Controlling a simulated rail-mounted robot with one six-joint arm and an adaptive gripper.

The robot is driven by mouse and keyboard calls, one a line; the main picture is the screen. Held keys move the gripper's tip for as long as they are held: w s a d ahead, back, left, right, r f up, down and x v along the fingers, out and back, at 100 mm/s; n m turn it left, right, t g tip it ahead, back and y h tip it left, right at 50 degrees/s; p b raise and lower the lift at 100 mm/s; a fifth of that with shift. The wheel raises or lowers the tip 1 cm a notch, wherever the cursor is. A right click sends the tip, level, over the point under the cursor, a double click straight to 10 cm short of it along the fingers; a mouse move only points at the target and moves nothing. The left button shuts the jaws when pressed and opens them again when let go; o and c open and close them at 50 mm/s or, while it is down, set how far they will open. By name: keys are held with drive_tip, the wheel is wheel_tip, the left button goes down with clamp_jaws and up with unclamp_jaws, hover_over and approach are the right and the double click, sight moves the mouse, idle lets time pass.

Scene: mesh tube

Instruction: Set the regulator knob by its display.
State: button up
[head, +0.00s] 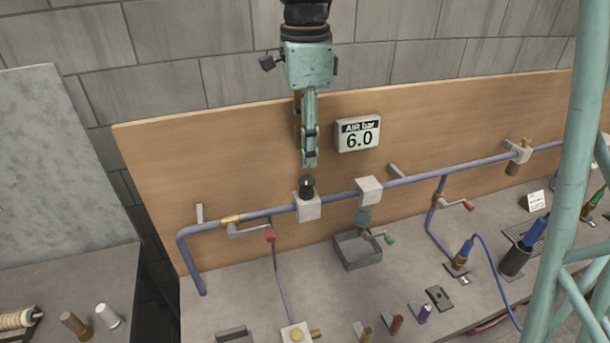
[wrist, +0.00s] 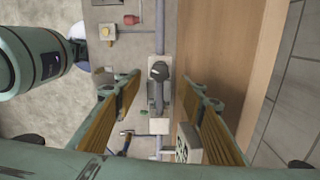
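The regulator knob (head: 306,185) is a small black knob on top of a pale square block (head: 308,208) on the blue pipe. The display (head: 358,134) on the wooden board reads "AIR bar 6.0". My gripper (head: 309,165) points down just above the knob. In the wrist view my gripper (wrist: 162,82) is open, with the tan-padded fingers wide apart. The knob (wrist: 158,70) shows between and below them, with a light mark on its top. The fingers appear clear of it. The display (wrist: 187,150) is partly hidden by the right finger in the wrist view.
The wooden board (head: 240,150) stands close behind the pipe (head: 410,180). A second pale block (head: 369,190) sits right of the regulator, above a grey bin (head: 357,252). A red-handled valve (head: 269,235) is to the left. Several fittings lie on the bench front.

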sight(305, 180)
drive_tip(key=shift+f, duration=4.1)
drive_tip(key=shift+c, duration=0.7)
drive_tip(key=c, duration=0.7)
